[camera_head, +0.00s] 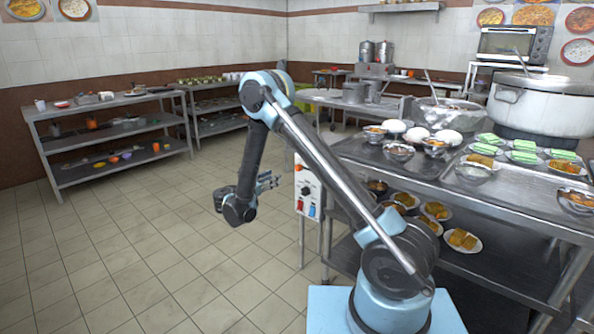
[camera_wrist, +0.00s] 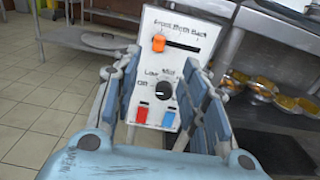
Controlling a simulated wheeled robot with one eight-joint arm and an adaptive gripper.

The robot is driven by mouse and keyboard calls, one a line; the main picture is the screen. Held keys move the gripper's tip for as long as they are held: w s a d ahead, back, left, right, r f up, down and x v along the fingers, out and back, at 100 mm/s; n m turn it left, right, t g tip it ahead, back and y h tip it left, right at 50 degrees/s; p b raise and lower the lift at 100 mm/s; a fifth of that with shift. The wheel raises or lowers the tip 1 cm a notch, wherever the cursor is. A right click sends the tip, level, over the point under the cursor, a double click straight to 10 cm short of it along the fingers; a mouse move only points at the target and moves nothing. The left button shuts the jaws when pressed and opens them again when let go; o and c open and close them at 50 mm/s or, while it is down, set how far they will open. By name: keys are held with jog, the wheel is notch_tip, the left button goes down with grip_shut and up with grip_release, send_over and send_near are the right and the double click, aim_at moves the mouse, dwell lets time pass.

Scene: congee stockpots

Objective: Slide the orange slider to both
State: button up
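The white control panel (camera_wrist: 172,70) stands upright ahead of my gripper in the wrist view. Its orange slider (camera_wrist: 159,42) sits at the left end of a dark horizontal slot, under faint labels that seem to read front, both, back. A black knob (camera_wrist: 163,88) is below, then a red switch (camera_wrist: 142,113) and a blue switch (camera_wrist: 168,119). The panel also shows in the head view (camera_head: 307,187), right of my gripper (camera_head: 268,182). My gripper's fingers (camera_wrist: 160,95) are spread apart on both sides of the panel's lower part in the wrist view, with nothing between them.
A steel table (camera_head: 460,195) with bowls, plates and a large pot (camera_head: 541,104) stands right of the panel. Its lower shelf holds several plates of food (camera_head: 462,240). The tiled floor (camera_head: 150,240) left of my arm is clear. A shelf rack (camera_head: 108,135) stands far left.

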aim_at(297, 167)
jog(key=x, duration=1.6)
jog(key=shift+w+d, duration=0.1)
jog(key=shift+c, duration=0.6)
grip_shut()
